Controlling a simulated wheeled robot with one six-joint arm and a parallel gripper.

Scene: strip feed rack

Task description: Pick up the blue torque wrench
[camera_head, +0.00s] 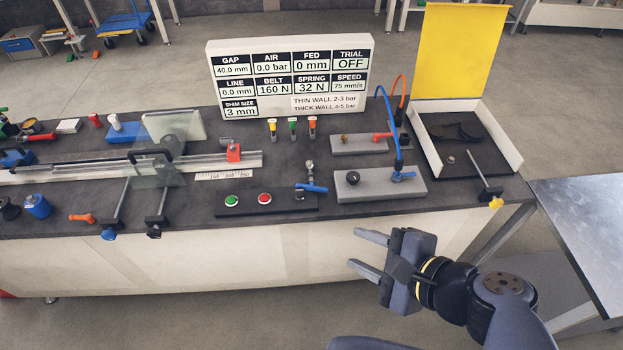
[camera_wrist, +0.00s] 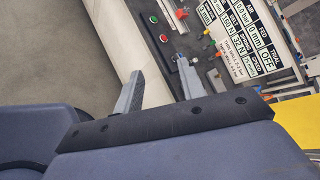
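Near the bench's front edge at the left in the head view lies a rod-like tool with a grey shaft and a bright blue end (camera_head: 109,233). It looks like the blue torque wrench, though I cannot be sure. A similar tool with a dark end (camera_head: 154,232) lies just right of it. My gripper (camera_head: 357,252) is in front of the bench, right of centre, far to the right of both tools. Its two fingers are apart with nothing between them. In the wrist view my gripper (camera_wrist: 158,66) is also empty, and neither tool can be made out.
The bench carries a rail with a red block (camera_head: 234,151), a button panel (camera_head: 300,204), a grey block with a blue lever (camera_head: 380,186), and a white sign (camera_head: 290,75). An open tray (camera_head: 513,160) stands at right, near a metal table (camera_head: 590,215). Floor in front is clear.

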